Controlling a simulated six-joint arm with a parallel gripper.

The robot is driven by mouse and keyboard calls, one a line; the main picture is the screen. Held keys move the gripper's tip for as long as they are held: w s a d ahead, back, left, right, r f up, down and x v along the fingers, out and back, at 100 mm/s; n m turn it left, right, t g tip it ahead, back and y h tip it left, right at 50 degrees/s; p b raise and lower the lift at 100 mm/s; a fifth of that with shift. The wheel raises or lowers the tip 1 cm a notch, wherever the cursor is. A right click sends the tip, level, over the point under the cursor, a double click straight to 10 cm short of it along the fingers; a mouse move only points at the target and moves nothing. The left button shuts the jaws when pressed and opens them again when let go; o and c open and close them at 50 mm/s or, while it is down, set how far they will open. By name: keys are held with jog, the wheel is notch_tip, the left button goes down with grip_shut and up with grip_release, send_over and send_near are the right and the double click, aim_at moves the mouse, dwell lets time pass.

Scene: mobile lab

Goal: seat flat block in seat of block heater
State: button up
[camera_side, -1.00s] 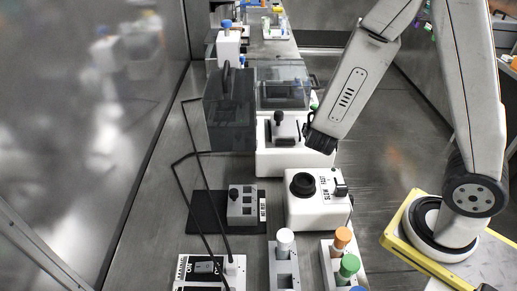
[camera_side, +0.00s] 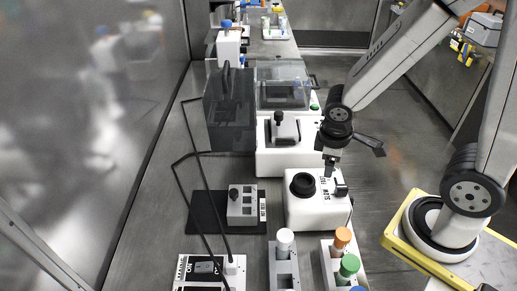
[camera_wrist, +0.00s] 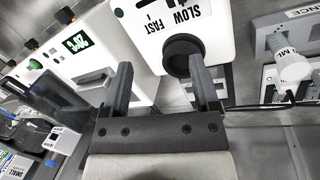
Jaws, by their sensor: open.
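The white block heater (camera_side: 292,162) stands in the middle of the side view. A grey block with a black knob (camera_side: 284,127) shows on its top; I cannot tell how it sits. Another grey block (camera_side: 242,205), with a black knob and square openings, rests on a black pad at the left. I cannot tell which is the flat block. My gripper (camera_side: 330,168) is open and empty, above the right side between heater and mixer. In the wrist view its fingers (camera_wrist: 161,70) are spread, and a white unit with a green display (camera_wrist: 90,55) shows to their left.
The white mixer (camera_side: 316,210) with a black cup stands in front of the heater. Tube racks (camera_side: 284,268) (camera_side: 333,268) stand nearer. A dark box (camera_side: 230,112) and a clear cover (camera_side: 282,85) stand behind. A cable runs along the left. Bare bench lies right of the heater.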

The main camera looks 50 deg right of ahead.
jog(key=m, duration=0.1)
jog(key=w+a+r+m+y, duration=0.1)
jog(key=a+m+t, duration=0.1)
jog(key=shift+w+r+m+y, duration=0.2)
jog(key=shift+r+m+y, duration=0.05)
jog(key=shift+m+y, duration=0.15)
jog(key=shift+w+a+r+m+t, duration=0.35)
jog(key=shift+w+m+t, duration=0.05)
jog(key=shift+m, duration=0.3)
